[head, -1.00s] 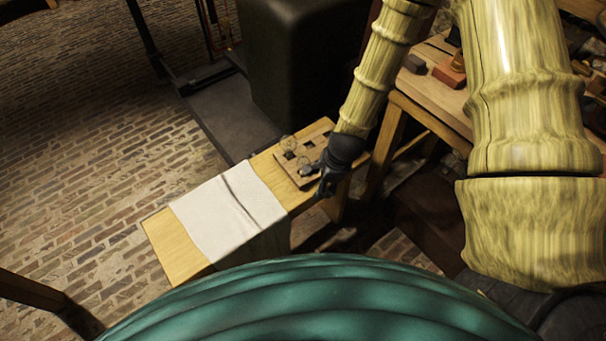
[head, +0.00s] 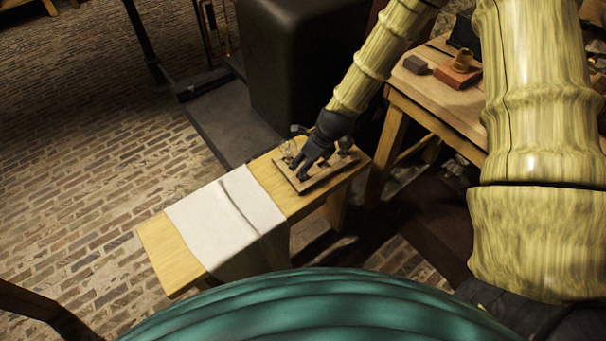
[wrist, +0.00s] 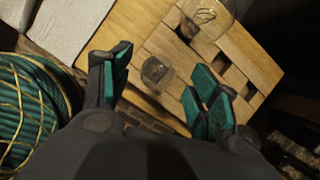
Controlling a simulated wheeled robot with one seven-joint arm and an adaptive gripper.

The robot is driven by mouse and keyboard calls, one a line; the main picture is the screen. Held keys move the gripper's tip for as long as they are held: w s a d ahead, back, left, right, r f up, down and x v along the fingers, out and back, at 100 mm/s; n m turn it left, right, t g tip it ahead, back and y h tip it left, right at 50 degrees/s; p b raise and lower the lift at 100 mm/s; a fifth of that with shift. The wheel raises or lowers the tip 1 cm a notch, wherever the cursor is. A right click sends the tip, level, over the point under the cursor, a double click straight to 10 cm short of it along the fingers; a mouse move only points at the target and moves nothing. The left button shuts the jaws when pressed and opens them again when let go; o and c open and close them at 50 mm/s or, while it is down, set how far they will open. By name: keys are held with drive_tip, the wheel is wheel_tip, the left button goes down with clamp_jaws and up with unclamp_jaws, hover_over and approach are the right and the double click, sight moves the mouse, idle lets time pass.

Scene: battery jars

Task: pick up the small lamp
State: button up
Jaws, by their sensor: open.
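The small lamp (wrist: 157,73) is a little glass bulb in the wrist view, set in a wooden rack (wrist: 250,60) with several square holes. My gripper (wrist: 160,62) is open, with one teal-padded finger on each side of the lamp in that view. I see no contact between the fingers and the lamp. A larger glass bulb (wrist: 205,16) stands in the rack beyond it. In the head view, my gripper (head: 303,168) is over the rack (head: 325,178) and hides the small lamp.
The rack sits on a narrow wooden bench (head: 165,247) with a white cloth (head: 220,222) over its middle. A dark green cabinet (head: 300,70) stands behind. A workbench (head: 437,100) with a reddish block (head: 460,76) is at the right. Brick floor is open at the left.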

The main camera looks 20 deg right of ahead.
sight(299, 167)
drive_tip(key=shift+x, duration=2.85)
drive_tip(key=c, duration=1)
